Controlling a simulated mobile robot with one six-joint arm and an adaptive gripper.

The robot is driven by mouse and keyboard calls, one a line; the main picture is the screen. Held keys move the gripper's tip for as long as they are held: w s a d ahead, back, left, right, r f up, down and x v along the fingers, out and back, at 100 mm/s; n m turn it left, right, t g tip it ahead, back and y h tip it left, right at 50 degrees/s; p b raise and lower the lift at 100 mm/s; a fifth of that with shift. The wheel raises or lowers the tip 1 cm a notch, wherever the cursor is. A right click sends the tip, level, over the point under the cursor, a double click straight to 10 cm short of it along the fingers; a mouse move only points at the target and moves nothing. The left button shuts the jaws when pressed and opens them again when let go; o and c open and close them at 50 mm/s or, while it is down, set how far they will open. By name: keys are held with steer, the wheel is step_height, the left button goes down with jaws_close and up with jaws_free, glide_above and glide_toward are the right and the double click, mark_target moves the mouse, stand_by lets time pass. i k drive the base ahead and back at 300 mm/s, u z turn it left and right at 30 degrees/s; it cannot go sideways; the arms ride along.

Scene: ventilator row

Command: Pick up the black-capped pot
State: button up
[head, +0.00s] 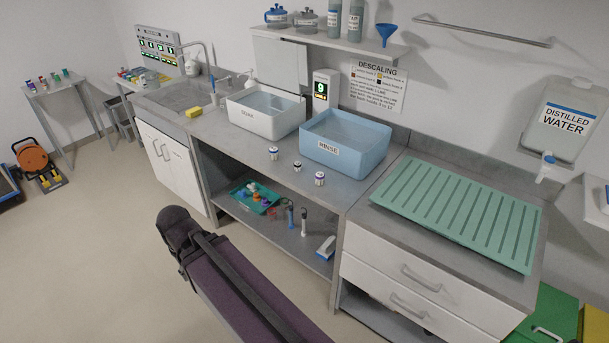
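Three small white pots stand upright in a loose row on the grey counter, in front of the two basins. The middle and smallest pot (297,166) appears to have a black cap. The left pot (273,154) has a dark bluish cap, and the right pot (319,178) has a bluish-purple one; the caps are too small to tell their colours surely. The pots stand apart from each other. My purple and black arm crosses the lower foreground, in front of the counter and apart from the pots. I cannot make out my gripper's fingers.
A white soak basin (266,122) and a blue rinse basin (330,158) stand behind the pots. A green ribbed drain mat (456,211) lies right. The lower shelf holds a teal tray (237,200) and brushes. Counter around the pots is clear.

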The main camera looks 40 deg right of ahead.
mark_target(297, 165)
steer(key=u, duration=0.1)
steer(key=k, duration=1.1)
steer(key=z, duration=1)
steer(key=i, duration=1.35)
steer(key=z, duration=0.05)
